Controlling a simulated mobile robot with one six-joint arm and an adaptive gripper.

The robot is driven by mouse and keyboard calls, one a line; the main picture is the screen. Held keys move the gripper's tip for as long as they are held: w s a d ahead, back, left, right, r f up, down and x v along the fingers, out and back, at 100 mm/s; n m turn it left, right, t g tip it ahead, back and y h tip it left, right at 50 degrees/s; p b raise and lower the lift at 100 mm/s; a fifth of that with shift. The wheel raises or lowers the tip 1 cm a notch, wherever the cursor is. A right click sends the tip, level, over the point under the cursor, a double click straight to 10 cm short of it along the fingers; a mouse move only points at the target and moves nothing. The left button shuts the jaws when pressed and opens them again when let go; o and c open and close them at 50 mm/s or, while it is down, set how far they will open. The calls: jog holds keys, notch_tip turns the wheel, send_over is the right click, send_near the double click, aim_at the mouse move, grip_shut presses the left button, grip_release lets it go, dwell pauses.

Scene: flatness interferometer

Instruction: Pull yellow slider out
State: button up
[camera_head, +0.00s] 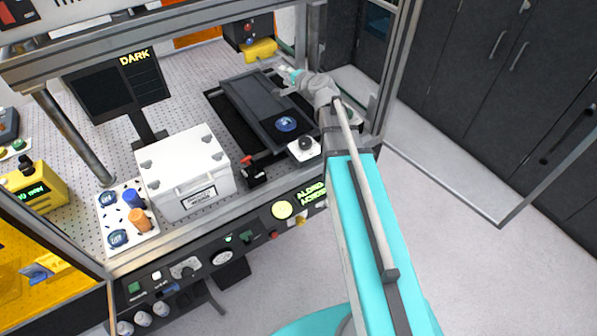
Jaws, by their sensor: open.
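A yellow block (259,50), which looks like the yellow slider, sits at the back of the bench, below a black box with a red and a blue knob. My gripper (281,76) is small in this view, at the end of my arm, which reaches in from the lower right. It is open, in front and a little to the right of the yellow block. It appears apart from the block, but the exact gap is hard to tell. No object shows between its fingers.
A dark stage (262,108) with a blue disc (286,124) lies below my gripper. A white box (184,172) and a white tray (112,232) stand to the left. A metal frame post (301,30) rises right of the block. An open glass door stands at the right.

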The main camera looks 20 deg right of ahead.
jog(key=s+a+f+n+g+b, duration=0.2)
jog(key=s+a+f+n+g, duration=0.4)
jog(key=s+f, duration=0.35)
jog(key=s+d+f+n+g+h+b, duration=0.1)
jog(key=s+f+n+g+h, duration=0.1)
jog(key=s, duration=0.5)
jog(key=s+d+f+n+g+h+b, duration=0.1)
jog(key=s+d+f+n+g+h, duration=0.1)
jog(key=s+f+n+g, duration=0.2)
jog(key=shift+s+d+f+g, duration=0.3)
jog(key=shift+s+f, duration=0.85)
jog(key=shift+s, duration=0.85)
jog(key=w+a+r+m+t+y+p, duration=0.1)
jog(key=w+r+m+t+y, duration=0.2)
jog(key=w, duration=0.4)
jog(key=w+a+r+m+t+y+p, duration=0.1)
jog(key=w+r+m+t+p, duration=0.1)
jog(key=w+r+t, duration=0.35)
jog(key=w+d+r+m+t+p, duration=0.1)
jog(key=w+d+r+m+t, duration=0.4)
jog(key=w+r+m, duration=0.3)
jog(key=w+d+r, duration=0.1)
jog(key=w+r, duration=0.1)
jog(key=w, duration=0.2)
jog(key=shift+d+r+m+h, duration=0.25)
jog(key=shift+r+m+h, duration=0.05)
jog(key=shift+r, duration=0.1)
